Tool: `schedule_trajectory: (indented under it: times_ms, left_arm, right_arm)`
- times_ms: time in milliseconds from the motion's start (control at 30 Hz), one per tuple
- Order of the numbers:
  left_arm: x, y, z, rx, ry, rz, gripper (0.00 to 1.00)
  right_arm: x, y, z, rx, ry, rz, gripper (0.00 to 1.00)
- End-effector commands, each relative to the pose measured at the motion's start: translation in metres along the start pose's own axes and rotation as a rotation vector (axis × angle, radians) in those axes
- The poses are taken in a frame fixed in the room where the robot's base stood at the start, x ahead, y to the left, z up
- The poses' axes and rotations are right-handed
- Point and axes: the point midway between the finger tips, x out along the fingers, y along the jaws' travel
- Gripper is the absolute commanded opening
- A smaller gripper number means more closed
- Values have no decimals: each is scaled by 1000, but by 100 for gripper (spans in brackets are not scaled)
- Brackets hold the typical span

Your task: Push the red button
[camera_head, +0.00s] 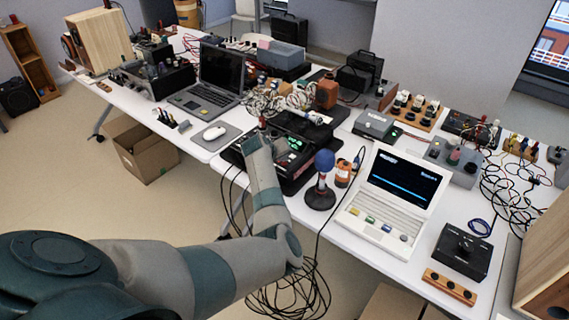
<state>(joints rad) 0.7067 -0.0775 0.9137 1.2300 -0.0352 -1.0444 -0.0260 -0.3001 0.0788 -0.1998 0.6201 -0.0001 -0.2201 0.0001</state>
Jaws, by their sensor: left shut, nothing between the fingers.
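My left arm comes in from the lower left and reaches up over the table's front edge. Its gripper (262,130) is shut and empty, over or beside a stack of black devices (296,150) with a green display. The fingertips are small and hard to make out. I cannot tell whether they touch anything. A grey box (436,155) at the right carries a small red round part (454,156), which may be a button. It is well to the right of my gripper. No other clear red button shows; my forearm hides part of the black devices.
A microphone (324,178) stands upright right of my gripper, beside a white laptop-like device (385,205) with coloured keys. A dark laptop (212,78) and a mouse (214,133) are to the left. Cables (290,290) hang below the table edge. A cardboard box (143,150) is on the floor.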

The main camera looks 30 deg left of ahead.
Motion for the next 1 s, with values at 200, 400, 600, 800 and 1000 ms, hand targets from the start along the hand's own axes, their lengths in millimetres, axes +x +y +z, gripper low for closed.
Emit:
schedule_trajectory:
  times_ms: [200,400,600,800,1000]
  left_arm:
    - [1,-1,0,0,0,0,0]
    - [2,-2,1,0,0,0,0]
    - [3,-3,2,0,0,0,0]
    - [5,-4,3,1,1,0,0]
    - [6,-5,4,1,1,0,0]
  right_arm:
    - [0,0,0,0,0,0,31]
    - [1,0,0,0,0,0,31]
    - [2,0,0,0,0,0,31]
    - [3,0,0,0,0,0,31]
    - [3,0,0,0,0,0,31]
